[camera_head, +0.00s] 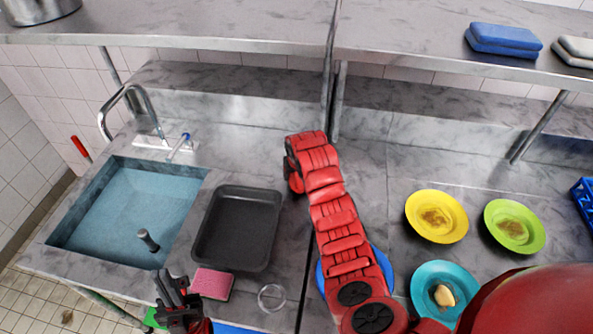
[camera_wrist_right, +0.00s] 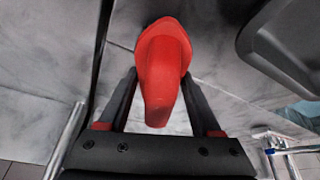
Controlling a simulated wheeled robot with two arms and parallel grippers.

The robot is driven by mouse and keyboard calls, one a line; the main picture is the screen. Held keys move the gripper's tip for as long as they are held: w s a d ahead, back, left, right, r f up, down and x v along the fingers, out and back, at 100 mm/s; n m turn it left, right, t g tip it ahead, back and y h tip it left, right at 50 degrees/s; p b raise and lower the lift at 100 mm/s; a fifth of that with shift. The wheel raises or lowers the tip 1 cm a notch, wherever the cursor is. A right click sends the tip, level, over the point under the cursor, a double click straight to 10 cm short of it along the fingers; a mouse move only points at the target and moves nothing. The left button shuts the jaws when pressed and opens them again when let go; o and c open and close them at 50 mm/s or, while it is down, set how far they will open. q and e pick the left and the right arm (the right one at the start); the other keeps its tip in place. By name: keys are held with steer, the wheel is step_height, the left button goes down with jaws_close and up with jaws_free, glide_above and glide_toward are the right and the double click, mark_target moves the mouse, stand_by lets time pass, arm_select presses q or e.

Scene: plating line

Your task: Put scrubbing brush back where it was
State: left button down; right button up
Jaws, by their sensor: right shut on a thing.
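In the right wrist view, my right gripper (camera_wrist_right: 160,84) is shut on a smooth red thing (camera_wrist_right: 163,55), which I take to be the scrubbing brush by its red handle. No bristles show. The held thing is above or near the grey marble counter. In the head view, my right arm reaches up over the counter, and its forearm hides the gripper and most of what it holds. My left gripper (camera_head: 172,290) is low at the left, beside the pink sponge (camera_head: 212,284). Its dark fingers are small, and their opening is unclear.
A black tray (camera_head: 238,228) lies between the sink (camera_head: 135,210) and my right arm. A clear glass (camera_head: 271,297) stands near the front edge. Yellow (camera_head: 437,216), green (camera_head: 514,226) and teal (camera_head: 445,290) plates hold food at right. A shelf (camera_head: 430,45) overhangs the back.

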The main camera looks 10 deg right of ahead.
steer(key=shift+f, duration=0.3)
steer(key=o, duration=1.3)
